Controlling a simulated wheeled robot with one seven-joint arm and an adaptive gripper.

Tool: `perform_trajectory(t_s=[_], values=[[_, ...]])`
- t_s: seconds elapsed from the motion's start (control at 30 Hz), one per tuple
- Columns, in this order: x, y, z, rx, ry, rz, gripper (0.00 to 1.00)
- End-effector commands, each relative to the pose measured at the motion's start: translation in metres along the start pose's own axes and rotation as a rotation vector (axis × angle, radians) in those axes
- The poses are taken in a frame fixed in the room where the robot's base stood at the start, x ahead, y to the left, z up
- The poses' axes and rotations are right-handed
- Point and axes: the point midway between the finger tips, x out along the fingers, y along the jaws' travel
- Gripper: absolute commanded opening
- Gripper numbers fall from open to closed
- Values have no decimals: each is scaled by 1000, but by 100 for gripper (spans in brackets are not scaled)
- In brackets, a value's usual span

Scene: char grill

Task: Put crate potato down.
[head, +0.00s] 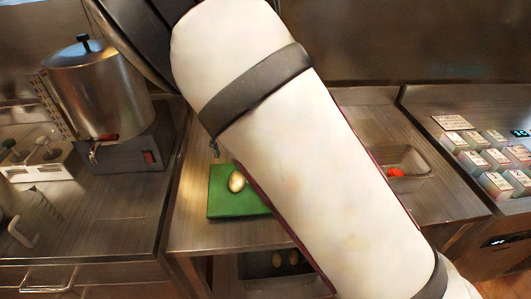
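The right part of the board is hidden behind my white arm link, which crosses the view diagonally. Below the counter, a dark opening or container (257,261) holds a few brown potatoes (277,259), partly hidden by my arm. I cannot tell whether that is a crate. My gripper does not show. No potato is seen in a grip.
A steel pot with a tap (98,90) stands on the left counter. A metal tray (418,161) with a red item (395,172) is set in the counter right of my arm. Bare counter (205,235) lies in front of the board.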

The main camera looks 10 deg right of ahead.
Motion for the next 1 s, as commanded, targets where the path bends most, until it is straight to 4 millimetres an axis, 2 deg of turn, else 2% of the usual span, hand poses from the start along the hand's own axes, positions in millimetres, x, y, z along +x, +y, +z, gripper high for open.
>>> perform_trajectory(t_s=[0.17,0.27,0.37,0.47,0.53,0.6,0.67,0.7,0.77,0.87,0.9,0.97,1.0], values=[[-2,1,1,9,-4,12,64],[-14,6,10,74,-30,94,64],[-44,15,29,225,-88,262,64],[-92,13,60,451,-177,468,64],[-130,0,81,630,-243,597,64],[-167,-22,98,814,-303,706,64],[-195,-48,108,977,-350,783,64],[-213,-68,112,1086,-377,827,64],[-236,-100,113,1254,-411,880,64],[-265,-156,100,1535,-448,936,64],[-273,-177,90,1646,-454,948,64],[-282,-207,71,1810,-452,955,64],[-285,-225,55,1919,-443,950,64]])
